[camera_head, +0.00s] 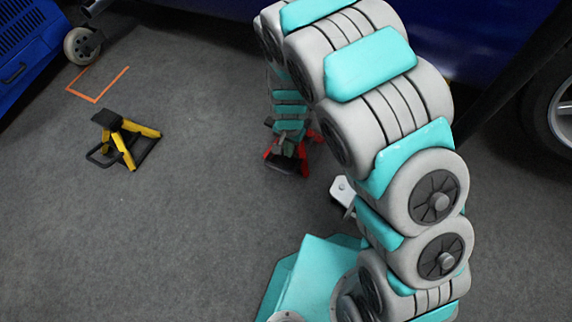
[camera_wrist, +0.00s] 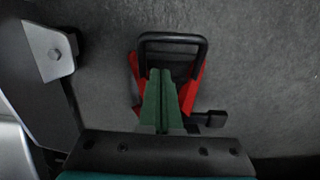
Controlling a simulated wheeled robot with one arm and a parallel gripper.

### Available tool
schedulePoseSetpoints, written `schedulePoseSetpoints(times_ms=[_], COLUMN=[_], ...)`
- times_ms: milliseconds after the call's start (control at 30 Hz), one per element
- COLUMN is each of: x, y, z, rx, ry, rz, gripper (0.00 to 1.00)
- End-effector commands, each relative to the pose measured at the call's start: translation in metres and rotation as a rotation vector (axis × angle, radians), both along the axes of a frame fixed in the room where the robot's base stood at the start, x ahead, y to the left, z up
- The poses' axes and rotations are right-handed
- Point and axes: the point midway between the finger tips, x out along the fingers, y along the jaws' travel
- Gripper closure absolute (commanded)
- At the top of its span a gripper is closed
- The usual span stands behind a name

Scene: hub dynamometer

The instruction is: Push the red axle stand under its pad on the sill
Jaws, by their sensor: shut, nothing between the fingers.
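The red axle stand (camera_head: 279,162) stands on the grey floor near the middle of the head view, partly hidden by my arm. In the wrist view, its red legs (camera_wrist: 196,86) show on both sides of my fingers, with a black loop (camera_wrist: 172,37) beyond the tips and a black block at lower right. My gripper (camera_wrist: 161,74) is shut and empty, its green fingers together over the stand. In the head view my gripper (camera_head: 287,145) is at the stand; I cannot tell whether it touches. The blue car body (camera_head: 470,35) is behind; the pad is not clearly visible.
A yellow axle stand (camera_head: 142,130) with a black top stands at left, near an orange corner mark (camera_head: 97,98). A blue wheeled cabinet (camera_head: 25,45) is at far left, a car wheel (camera_head: 562,110) at right. A metal bracket (camera_wrist: 50,52) lies left of my fingers.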

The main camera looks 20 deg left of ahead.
Motion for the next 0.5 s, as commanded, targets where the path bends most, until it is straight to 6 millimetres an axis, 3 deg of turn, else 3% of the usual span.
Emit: schedulePoseSetpoints(times_ms=[33, 100, 500], x=[-0.004, -0.006, -0.009], y=[0.006, 0.013, 0.018], z=[-0.018, -0.029, -0.057], rx=[-0.004, -0.003, -0.005], ry=[-0.001, -0.009, -0.01], rz=[0.004, 0.0, -0.003], gripper=[1.0, 1.0, 1.0])
